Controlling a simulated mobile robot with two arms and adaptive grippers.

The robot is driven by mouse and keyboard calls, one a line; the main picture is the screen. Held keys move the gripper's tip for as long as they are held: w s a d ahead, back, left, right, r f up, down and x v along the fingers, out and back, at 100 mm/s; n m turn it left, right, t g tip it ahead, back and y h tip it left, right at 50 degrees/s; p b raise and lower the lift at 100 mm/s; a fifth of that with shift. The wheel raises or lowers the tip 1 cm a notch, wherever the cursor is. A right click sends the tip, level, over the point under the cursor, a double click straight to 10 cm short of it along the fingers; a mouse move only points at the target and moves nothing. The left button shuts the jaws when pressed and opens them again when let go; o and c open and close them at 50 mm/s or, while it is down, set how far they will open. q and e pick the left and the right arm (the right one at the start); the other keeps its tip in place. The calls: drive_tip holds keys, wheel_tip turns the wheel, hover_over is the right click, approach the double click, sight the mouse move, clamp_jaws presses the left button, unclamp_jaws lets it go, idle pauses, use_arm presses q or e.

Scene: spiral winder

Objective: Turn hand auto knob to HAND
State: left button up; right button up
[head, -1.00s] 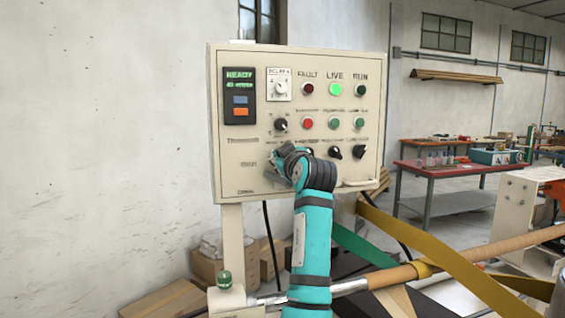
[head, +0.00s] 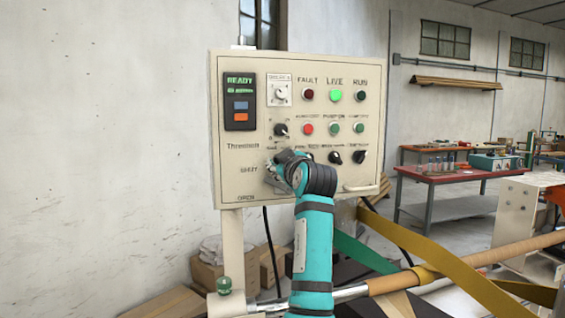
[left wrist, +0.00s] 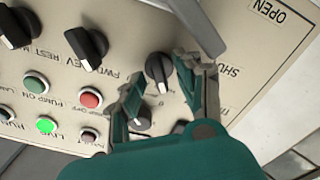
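The cream control panel (head: 228,185) fills the middle of the head view. My left gripper (head: 278,168) is at its lower middle and hides part of the panel face. In the left wrist view, my left gripper (left wrist: 160,78) has its two fingers spread apart. A black pointer knob (left wrist: 159,69) shows between the fingertips; contact cannot be told. Its label is too small or covered to read, so I cannot confirm it is the hand auto knob. Another dark knob (left wrist: 138,118) shows further back between the fingers. My right gripper is not in view.
Black selectors (head: 335,157) sit right of my gripper, below red and green buttons (head: 334,128). A grey bar (left wrist: 198,22) crosses close beside the fingers, near the SHUT and OPEN labels. A handle (head: 362,188) juts from the panel's lower right. Yellow strips (head: 465,285) cross at lower right.

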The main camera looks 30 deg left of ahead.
use_arm(q)
drive_tip(key=shift+s+d, duration=0.1)
drive_tip(key=v, duration=1.1)
drive_tip(key=shift+s+d, duration=0.25)
drive_tip(key=shift+d, duration=0.05)
